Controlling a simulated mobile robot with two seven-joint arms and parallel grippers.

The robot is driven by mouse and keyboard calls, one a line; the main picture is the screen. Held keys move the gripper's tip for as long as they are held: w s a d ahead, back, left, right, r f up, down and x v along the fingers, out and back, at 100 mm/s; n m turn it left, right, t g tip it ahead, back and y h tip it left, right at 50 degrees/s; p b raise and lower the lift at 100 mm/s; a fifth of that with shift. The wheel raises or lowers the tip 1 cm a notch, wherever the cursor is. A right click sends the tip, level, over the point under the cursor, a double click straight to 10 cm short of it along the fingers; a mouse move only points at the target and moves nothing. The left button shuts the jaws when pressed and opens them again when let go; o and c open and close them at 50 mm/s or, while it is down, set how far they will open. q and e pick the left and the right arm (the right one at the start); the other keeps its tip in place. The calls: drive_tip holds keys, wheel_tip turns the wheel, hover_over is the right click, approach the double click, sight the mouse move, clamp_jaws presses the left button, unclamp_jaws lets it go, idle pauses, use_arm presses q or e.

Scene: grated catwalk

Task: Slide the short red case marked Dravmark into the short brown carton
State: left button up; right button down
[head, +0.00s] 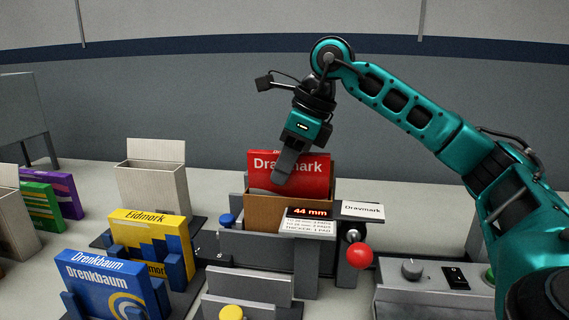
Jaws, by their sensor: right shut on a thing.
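The short red case marked Dravmark (309,180) stands upright at the middle of the head view. The short brown carton (268,213) sits right below it in a grey holder. The case's lower part is hidden behind the carton's front wall, so the case looks partly inside; how deep I cannot tell. My right gripper (284,172) reaches down from above and is shut on the red case, covering part of its front. My left gripper is not in view.
The grey holder (262,250) bears a 44 mm display (307,212), a Dravmark card (363,211) and a red-knobbed lever (360,255). A control box (432,286) is at right.

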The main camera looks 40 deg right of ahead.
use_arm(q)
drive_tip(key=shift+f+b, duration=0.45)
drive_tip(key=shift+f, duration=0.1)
use_arm(e)
drive_tip(key=shift+f, duration=0.7)
drive_tip(key=c, duration=0.9)
unclamp_jaws()
drive_tip(key=shift+d, duration=0.1)
wheel_tip(320, 180, up, 3)
drive_tip(key=p, duration=0.2)
drive_tip(key=shift+p, duration=0.35)
wheel_tip(320, 180, up, 4)
drive_tip(key=p, duration=0.4)
drive_tip(key=shift+f, duration=0.1)
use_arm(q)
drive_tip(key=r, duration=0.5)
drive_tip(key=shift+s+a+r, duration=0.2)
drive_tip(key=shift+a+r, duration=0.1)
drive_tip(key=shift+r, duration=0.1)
